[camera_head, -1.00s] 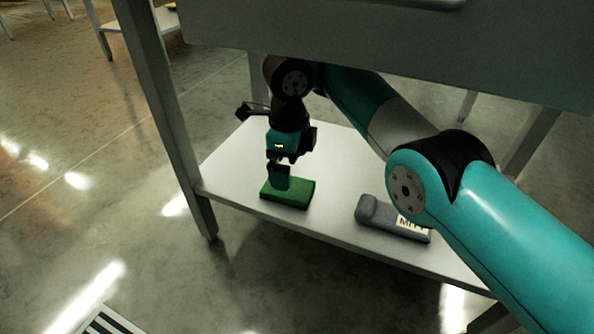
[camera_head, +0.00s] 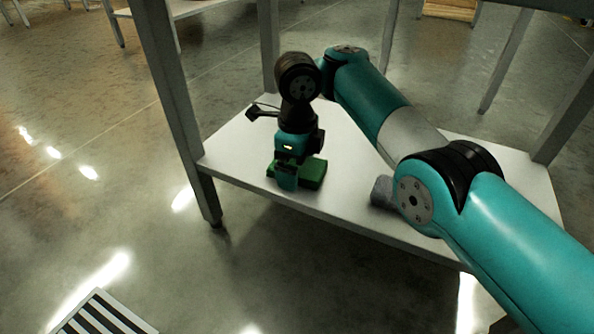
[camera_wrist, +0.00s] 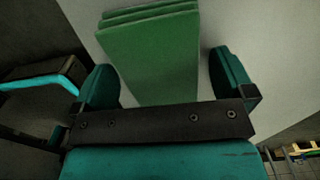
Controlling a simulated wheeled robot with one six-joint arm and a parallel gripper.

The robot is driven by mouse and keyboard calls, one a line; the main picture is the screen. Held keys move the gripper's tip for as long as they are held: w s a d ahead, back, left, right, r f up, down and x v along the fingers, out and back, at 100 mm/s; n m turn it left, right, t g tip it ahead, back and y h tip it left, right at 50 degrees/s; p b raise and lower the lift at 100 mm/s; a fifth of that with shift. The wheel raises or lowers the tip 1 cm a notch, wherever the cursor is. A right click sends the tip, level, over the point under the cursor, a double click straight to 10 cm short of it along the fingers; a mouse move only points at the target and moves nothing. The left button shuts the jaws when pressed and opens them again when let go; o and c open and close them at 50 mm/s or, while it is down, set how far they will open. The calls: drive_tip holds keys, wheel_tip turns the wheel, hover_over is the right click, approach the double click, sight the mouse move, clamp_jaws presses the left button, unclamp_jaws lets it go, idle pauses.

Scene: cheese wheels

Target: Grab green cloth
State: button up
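The green cloth (camera_head: 313,174) is a folded, flat block near the front left edge of the white lower shelf (camera_head: 345,205). My gripper (camera_head: 287,181) points down at the cloth and covers part of its left side in the head view. In the wrist view, the layered green cloth (camera_wrist: 152,62) reaches in between the two teal fingers of my gripper (camera_wrist: 165,84). The fingers are spread wide, with a gap at the right finger. The left finger is close to the cloth's edge; I cannot tell if it touches.
A grey rolled item (camera_head: 382,191) lies on the shelf to the right, partly hidden by my arm. A grey table leg (camera_head: 175,95) rises at the shelf's front left corner. A striped black and white object (camera_head: 104,315) is on the floor at lower left.

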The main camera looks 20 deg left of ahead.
drive_tip(key=c, duration=0.9)
drive_tip(key=shift+r, duration=0.1)
